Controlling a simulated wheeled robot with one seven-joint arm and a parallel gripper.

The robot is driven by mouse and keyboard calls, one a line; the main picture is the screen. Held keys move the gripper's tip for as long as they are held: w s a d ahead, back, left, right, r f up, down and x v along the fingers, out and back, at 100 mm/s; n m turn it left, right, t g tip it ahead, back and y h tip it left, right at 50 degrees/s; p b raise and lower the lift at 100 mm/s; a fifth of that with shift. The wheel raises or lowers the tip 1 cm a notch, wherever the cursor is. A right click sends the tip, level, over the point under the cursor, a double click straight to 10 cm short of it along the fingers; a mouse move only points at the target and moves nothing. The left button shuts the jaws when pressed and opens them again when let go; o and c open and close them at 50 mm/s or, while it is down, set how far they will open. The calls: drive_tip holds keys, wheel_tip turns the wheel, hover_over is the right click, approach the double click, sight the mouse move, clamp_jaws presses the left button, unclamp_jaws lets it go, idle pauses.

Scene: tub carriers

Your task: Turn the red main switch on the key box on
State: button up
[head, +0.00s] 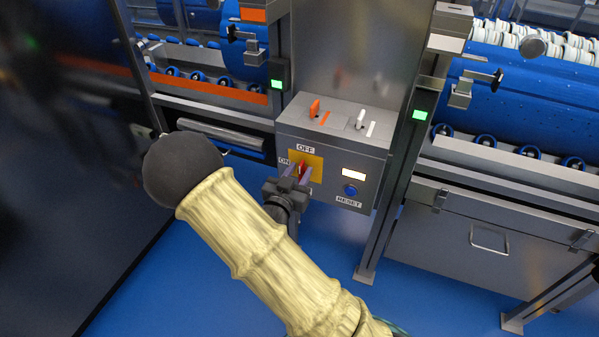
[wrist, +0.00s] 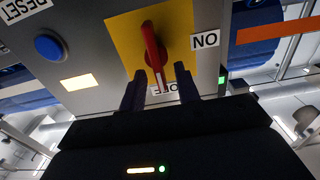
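The key box (head: 335,140) is a grey box on a post. On its front is a yellow plate (head: 316,163) carrying the red main switch (head: 302,168), with OFF above it and ON to its left. In the wrist view, which is turned over, the red switch (wrist: 154,50) points down at the partly hidden OFF label (wrist: 165,88); the ON label (wrist: 205,40) is at the right. My gripper (head: 296,172) is at the plate. In the wrist view its fingers (wrist: 159,92) stand apart, one each side of the handle's end, with gaps showing.
A lit display (head: 354,174) and a blue RESET button (head: 350,190) sit right of the switch. An orange key (head: 315,107) and a white key (head: 360,117) stand on the box's top. Metal posts and blue drum machinery flank the box. Blue floor lies below.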

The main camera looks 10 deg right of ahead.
drive_tip(key=shift+w+d, duration=0.15)
drive_tip(key=shift+w, duration=0.05)
drive_tip(key=shift+c, duration=0.2)
clamp_jaws()
